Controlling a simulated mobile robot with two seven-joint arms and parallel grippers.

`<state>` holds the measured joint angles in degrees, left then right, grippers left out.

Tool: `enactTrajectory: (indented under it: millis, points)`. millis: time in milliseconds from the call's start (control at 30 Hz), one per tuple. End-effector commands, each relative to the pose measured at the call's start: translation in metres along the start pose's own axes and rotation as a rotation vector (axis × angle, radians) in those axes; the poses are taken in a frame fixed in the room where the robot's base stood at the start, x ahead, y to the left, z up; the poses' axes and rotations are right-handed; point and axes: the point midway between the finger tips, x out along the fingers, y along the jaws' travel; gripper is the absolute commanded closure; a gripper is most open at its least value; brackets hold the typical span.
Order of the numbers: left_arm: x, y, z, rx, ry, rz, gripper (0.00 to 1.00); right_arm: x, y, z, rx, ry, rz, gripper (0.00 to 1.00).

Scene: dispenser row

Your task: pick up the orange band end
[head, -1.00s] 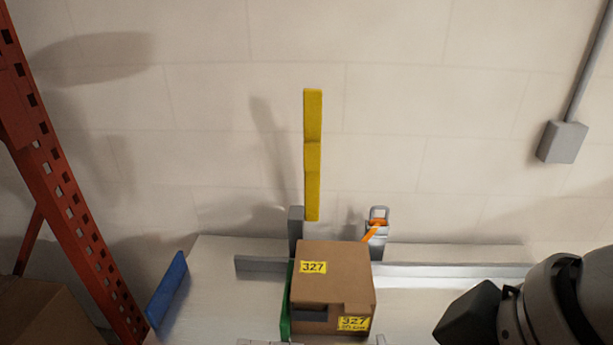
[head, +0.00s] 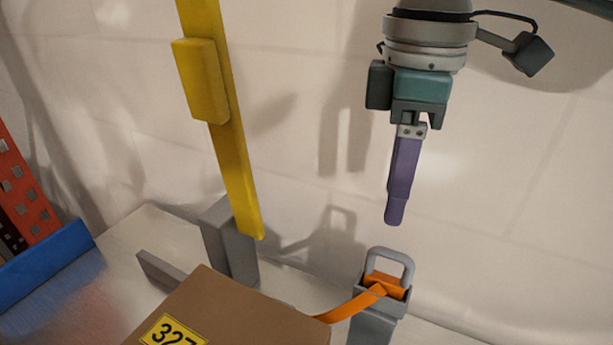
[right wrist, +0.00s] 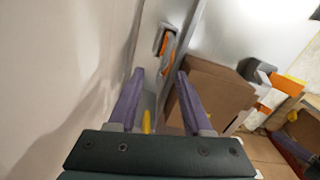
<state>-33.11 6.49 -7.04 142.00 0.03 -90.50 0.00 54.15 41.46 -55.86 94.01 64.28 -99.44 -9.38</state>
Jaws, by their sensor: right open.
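The orange band end (head: 386,284) sits at the top of a grey post (head: 373,328), under a grey loop. An orange band (head: 345,309) runs from it down left to the cardboard box (head: 235,315). My right gripper (head: 394,220) points down above the post, its purple fingers apart from the loop and empty. In the right wrist view the fingers (right wrist: 160,76) are spread open, and the orange band end (right wrist: 167,44) shows beyond the gap between their tips. In the head view the fingers overlap, seen edge-on.
A tall yellow bar (head: 222,115) stands left of my right gripper, by a second grey post (head: 231,243). A blue panel (head: 45,263) and a red rack upright (head: 25,190) are at the left. The pale wall is close behind. Air around my fingers is clear.

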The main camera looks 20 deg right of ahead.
Motion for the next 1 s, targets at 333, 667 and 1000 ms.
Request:
enactTrajectory:
  millis: [333, 667, 1000]
  points:
    - [0.000, -0.005, 0.001, 0.007, -0.001, -0.013, 1.00, 0.043, 0.000, -0.001, 0.000, -0.002, -0.001, 0.50]
    - [0.000, -0.004, 0.001, 0.008, -0.001, -0.012, 1.00, 0.089, -0.004, -0.008, 0.001, -0.003, -0.001, 0.50]
    - [0.001, -0.002, 0.001, 0.002, -0.001, -0.006, 1.00, 0.096, -0.003, -0.008, 0.000, -0.001, 0.001, 0.53]
